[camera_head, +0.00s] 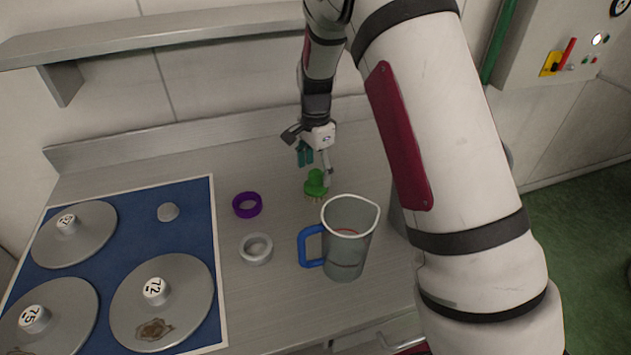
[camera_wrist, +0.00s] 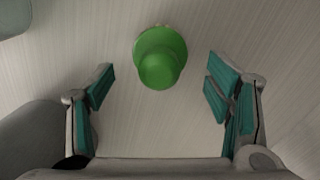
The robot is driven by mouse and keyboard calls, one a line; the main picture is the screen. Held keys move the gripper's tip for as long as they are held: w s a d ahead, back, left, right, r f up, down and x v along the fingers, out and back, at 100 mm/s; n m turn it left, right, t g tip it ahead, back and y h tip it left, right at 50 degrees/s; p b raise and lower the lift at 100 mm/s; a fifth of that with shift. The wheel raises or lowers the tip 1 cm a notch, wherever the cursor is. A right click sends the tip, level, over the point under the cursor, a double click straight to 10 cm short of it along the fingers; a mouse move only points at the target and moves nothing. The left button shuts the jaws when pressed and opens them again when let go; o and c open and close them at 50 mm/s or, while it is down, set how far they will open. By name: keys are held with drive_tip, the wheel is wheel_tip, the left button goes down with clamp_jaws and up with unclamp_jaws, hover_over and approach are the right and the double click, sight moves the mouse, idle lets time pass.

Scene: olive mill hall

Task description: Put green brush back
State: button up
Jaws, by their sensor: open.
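The green brush (camera_head: 315,184) stands on the steel counter, bristles down and knob up, behind the clear jug. In the wrist view the green brush (camera_wrist: 160,58) shows from above, centred between the fingers and a little beyond their tips. My gripper (camera_head: 318,160) is open and empty, just above and behind the brush in the head view. Its two teal-padded fingers (camera_wrist: 162,88) are wide apart in the wrist view, and neither touches the brush there.
A clear jug (camera_head: 347,250) with a blue handle stands in front of the brush. A purple ring (camera_head: 247,205) and a grey ring (camera_head: 256,249) lie to the left. A blue mat (camera_head: 190,215) with numbered metal discs covers the left side. A shelf (camera_head: 180,28) is above.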

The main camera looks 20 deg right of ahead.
wheel_tip(320, 180, up, 7)
drive_tip(key=s+r+n+t, duration=0.2)
drive_tip(key=s+r+n, duration=0.5)
drive_tip(key=s+r, duration=0.7)
drive_tip(key=s+r+n+t, duration=0.1)
drive_tip(key=s+n+t, duration=0.2)
drive_tip(key=s, duration=1.5)
drive_tip(key=n, duration=0.4)
drive_tip(key=shift+s+d+r+n, duration=0.15)
drive_tip(key=shift+s+r+n, duration=0.1)
drive_tip(key=shift+n, duration=0.15)
